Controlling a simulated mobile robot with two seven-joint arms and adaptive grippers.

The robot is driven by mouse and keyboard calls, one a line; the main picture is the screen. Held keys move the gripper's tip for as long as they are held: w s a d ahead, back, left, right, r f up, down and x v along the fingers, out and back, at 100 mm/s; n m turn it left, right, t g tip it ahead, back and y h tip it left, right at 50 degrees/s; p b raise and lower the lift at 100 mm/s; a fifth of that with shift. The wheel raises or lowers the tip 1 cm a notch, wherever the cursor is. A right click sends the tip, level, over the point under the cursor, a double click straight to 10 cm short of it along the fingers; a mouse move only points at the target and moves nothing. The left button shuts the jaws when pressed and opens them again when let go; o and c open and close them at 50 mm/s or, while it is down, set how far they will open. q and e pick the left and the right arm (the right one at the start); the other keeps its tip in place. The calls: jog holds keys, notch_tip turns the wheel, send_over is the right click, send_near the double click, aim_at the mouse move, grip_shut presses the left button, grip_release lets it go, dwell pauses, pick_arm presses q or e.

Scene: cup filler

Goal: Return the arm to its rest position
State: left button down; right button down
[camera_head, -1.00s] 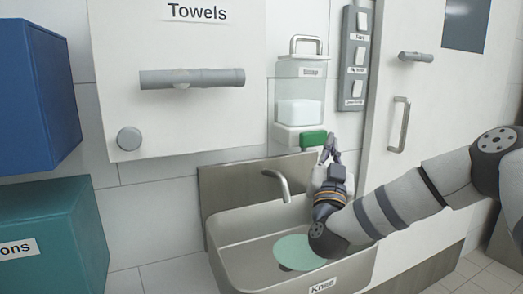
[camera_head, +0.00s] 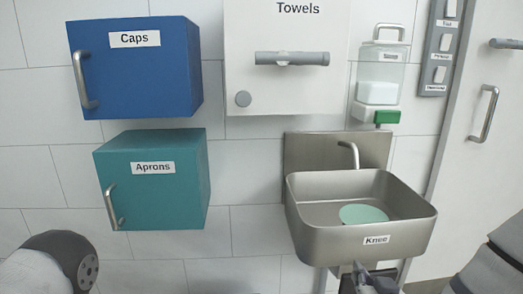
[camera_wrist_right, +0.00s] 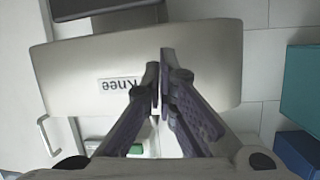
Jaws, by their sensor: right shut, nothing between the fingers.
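My right gripper (camera_head: 372,272) is low at the bottom edge of the head view, just below the front of the steel sink (camera_head: 310,225). In the right wrist view its two fingers (camera_wrist_right: 160,75) are together, with nothing held. Behind them is the sink's front face (camera_wrist_right: 75,70), whose "Knee" label appears upside down. I cannot tell from the views how far the fingers are from the sink. My right arm enters the head view at the lower right. Part of my left arm shows at the lower left; its gripper is not in view.
A light green disc (camera_head: 363,214) lies in the sink basin under the tap (camera_head: 348,152). A soap dispenser (camera_head: 379,85) with a green lever (camera_head: 387,117) hangs above right. The blue Caps box (camera_head: 140,80), teal Aprons box (camera_head: 155,195) and Towels cabinet (camera_head: 285,85) are on the wall.

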jog(key=s+a+f+n+g+y, duration=0.15)
jog(key=s+f+g, duration=0.25)
jog(key=s+f, duration=0.55)
jog(key=s+a+f+g+y, duration=0.15)
jog(key=s+f+g, duration=0.4)
jog(key=s, duration=0.65)
jog(key=s+d+f+g+h, duration=0.1)
jog(key=s+g, duration=0.2)
jog(key=s, duration=0.8)
jog(key=s+d+f+g+h, duration=0.1)
jog(key=s+g, duration=0.3)
jog(key=s, duration=0.8)
jog(key=shift+s+d, duration=0.2)
jog(key=shift+d, duration=0.5)
jog(key=shift+f, duration=0.1)
